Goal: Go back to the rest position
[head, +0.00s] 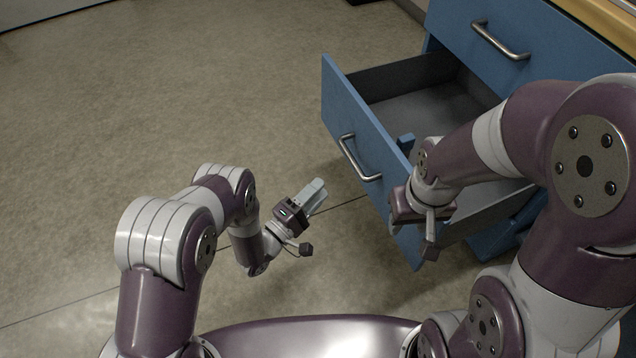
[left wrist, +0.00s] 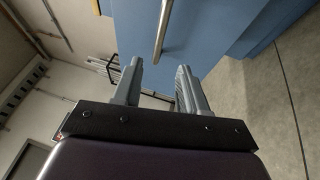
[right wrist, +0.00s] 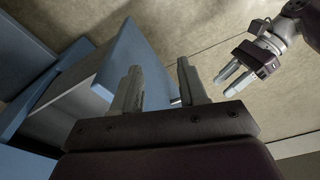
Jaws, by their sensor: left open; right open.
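My left gripper (head: 317,190) is over the floor, left of the pulled-out blue drawer (head: 340,102) and apart from its handle (head: 358,160). In the left wrist view its two grey fingers (left wrist: 160,85) stand apart with nothing between them. My right gripper (head: 400,208) is at the near end of the drawer front; whether it touches the drawer cannot be told. In the right wrist view its fingers (right wrist: 160,84) are apart and empty, and my left gripper also shows there (right wrist: 228,80) at the right.
The blue cabinet (head: 470,40) stands at the upper right with a wooden top (head: 600,20). A closed upper drawer has a metal handle (head: 500,42). The open drawer juts out over the floor; its visible interior looks empty. The floor (head: 150,110) at left is clear.

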